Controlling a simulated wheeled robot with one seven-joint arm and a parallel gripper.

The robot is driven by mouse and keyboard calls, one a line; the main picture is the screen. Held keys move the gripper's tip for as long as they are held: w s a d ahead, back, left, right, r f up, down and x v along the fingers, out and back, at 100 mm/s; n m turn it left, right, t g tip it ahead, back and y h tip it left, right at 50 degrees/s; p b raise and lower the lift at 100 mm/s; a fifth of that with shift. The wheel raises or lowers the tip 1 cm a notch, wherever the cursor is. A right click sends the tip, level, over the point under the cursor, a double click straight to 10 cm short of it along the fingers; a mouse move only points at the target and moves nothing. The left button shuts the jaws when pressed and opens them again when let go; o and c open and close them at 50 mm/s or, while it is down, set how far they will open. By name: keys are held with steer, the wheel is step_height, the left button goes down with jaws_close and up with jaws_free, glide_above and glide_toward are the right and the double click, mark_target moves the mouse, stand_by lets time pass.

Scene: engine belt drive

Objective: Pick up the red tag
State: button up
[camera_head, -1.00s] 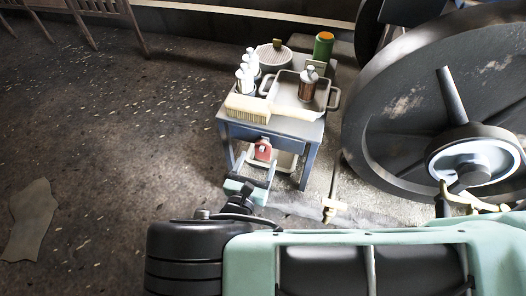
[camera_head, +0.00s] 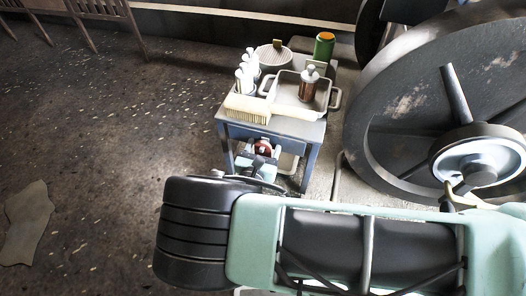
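The red tag (camera_head: 263,147) hangs at the front of the small blue table (camera_head: 312,150), just below its top edge. Only a small red part with a pale spot shows. My gripper (camera_head: 260,158) is at the tag, its pale green body close in front of and around the tag's lower part. My arm's black wrist hides much of the gripper below. The fingertips are too small and covered to tell whether they are open or shut, or whether they touch the tag.
On the table stand a tray (camera_head: 288,99) with a brown bottle (camera_head: 309,84), several white bottles (camera_head: 246,73), a brush (camera_head: 247,108) and a ribbed round container (camera_head: 273,54). A large flywheel (camera_head: 390,75) stands close on the right. The floor on the left is mostly clear.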

steer(key=c, duration=0.7)
steer(key=shift+r, duration=0.15)
